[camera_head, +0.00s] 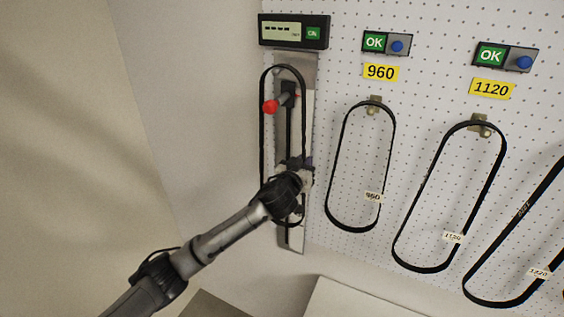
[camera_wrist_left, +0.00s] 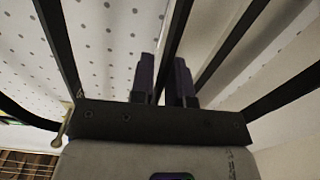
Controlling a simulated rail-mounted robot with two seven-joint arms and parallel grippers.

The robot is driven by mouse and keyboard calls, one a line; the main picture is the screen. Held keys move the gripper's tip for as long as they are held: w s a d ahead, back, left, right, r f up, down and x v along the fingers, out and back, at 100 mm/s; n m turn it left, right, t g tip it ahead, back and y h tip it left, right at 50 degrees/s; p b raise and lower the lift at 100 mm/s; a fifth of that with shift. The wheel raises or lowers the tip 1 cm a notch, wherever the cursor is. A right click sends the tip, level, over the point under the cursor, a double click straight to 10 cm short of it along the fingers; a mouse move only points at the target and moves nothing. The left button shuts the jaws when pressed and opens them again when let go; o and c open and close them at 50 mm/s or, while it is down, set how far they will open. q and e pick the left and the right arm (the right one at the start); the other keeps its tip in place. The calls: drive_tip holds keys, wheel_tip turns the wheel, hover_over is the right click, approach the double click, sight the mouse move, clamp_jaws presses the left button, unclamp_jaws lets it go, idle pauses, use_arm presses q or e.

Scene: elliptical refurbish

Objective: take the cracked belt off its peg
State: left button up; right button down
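Several black belts hang on the pegboard, the 960 belt (camera_head: 328,190) and 1120 belt (camera_head: 496,176) from metal pegs. Another black belt loop (camera_head: 263,140) hangs on the measuring fixture (camera_head: 310,110) at the left. No crack can be made out on any belt. My left gripper (camera_head: 306,177) is at the lower part of the fixture, beside that loop. In the left wrist view its two fingers (camera_wrist_left: 165,72) stand apart, with a dark strip running between or behind them; whether they touch it I cannot tell. My right gripper is not in view.
OK indicators (camera_head: 386,43) with blue buttons sit above the 960 and 1120 labels. A further belt (camera_head: 515,220) hangs at the right edge.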

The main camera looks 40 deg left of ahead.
use_arm(q)
clamp_jaws()
